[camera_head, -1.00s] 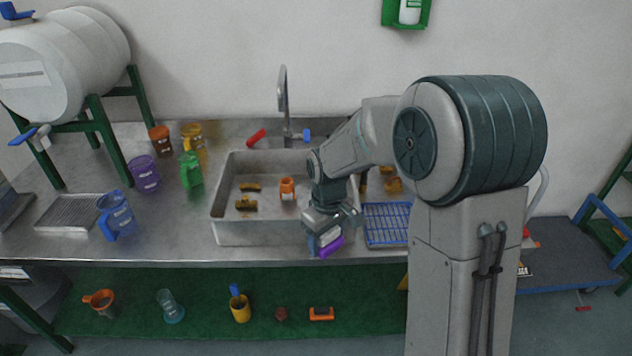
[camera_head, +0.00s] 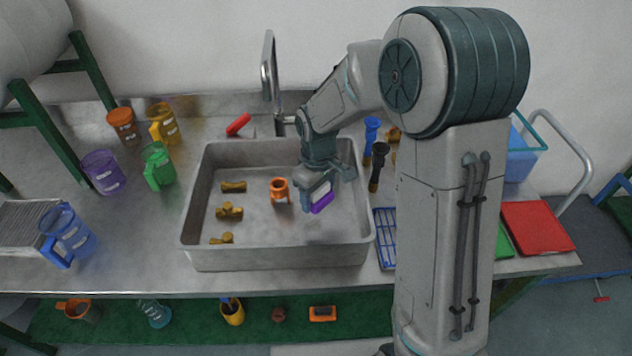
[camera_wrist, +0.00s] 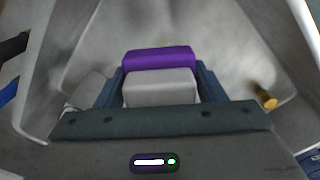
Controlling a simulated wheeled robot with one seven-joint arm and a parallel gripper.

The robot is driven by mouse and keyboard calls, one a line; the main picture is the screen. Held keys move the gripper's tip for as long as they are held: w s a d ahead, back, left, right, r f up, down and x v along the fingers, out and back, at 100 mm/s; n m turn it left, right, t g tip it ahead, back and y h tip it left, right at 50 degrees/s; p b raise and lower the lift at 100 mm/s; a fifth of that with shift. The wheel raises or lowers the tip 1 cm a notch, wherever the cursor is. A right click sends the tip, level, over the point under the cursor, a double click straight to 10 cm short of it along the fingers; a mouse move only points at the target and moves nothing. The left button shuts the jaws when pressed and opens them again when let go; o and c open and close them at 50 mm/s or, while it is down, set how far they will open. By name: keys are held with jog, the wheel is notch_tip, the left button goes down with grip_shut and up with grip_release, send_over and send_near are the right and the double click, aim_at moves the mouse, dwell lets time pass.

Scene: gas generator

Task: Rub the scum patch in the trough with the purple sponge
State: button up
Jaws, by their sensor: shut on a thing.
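The trough (camera_head: 275,257) is a grey metal basin set in the bench. My gripper (camera_head: 316,194) is over the right part of its inside, pointing down. It is shut on the purple sponge (camera_head: 323,203), which has a pale grey block behind its purple part. In the wrist view the sponge (camera_wrist: 158,57) sits between the two fingers of my gripper (camera_wrist: 160,90), with the trough floor beyond it. I cannot tell whether the sponge touches the floor. I cannot clearly make out the scum patch; faint dark smudges show on the floor in the wrist view.
An orange cup (camera_head: 279,190) stands in the trough left of my gripper. Several brass fittings (camera_head: 229,212) lie along its left side. The tap (camera_head: 270,75) rises behind. A blue rack (camera_head: 386,240) is to the right. The front middle of the trough floor is clear.

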aim_at(318, 222)
jog(key=shift+f+b, duration=2.6)
jog(key=shift+f, duration=1.2)
jog(key=shift+a+f, duration=0.25)
jog(key=shift+a, duration=0.4)
jog(key=shift+a+f, duration=0.2)
jog(key=shift+a, duration=1.1)
jog(key=shift+d+r, duration=0.1)
jog(key=d, duration=0.3)
jog(key=shift+d, duration=0.1)
jog(key=shift+d+r, duration=0.1)
jog(key=shift+d, duration=0.2)
jog(key=shift+r+p, duration=2.65)
jog(key=shift+r, duration=1.2)
